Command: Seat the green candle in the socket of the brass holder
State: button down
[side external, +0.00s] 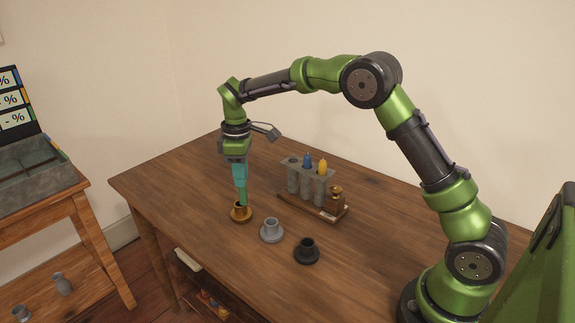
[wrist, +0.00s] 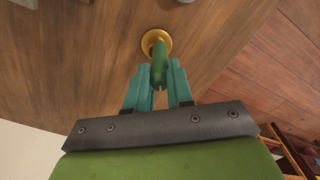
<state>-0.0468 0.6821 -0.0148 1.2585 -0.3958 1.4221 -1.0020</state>
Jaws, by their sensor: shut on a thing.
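The brass holder (side external: 241,214) stands on the wooden table near its front edge, at the left of a row of holders. My gripper (side external: 240,186) is above it with teal fingers pointing down, shut on the green candle (wrist: 159,66). In the wrist view my gripper (wrist: 158,86) has the candle between its fingers. The candle's far end overlaps the middle of the brass holder (wrist: 156,38). I cannot tell whether its lower end is inside the socket or just above it.
A grey holder (side external: 271,231) and a black holder (side external: 307,251) stand to the right of the brass one.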

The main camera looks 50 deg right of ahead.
jog(key=shift+w+f, duration=0.25)
jog(key=shift+f, duration=0.35)
jog(key=shift+w+f, duration=0.2)
jog(key=shift+f, duration=0.45)
jog(key=shift+w+f, duration=0.25)
jog(key=shift+f, duration=0.35)
jog(key=shift+f, duration=0.1)
jog(key=c, duration=1)
grip_release()
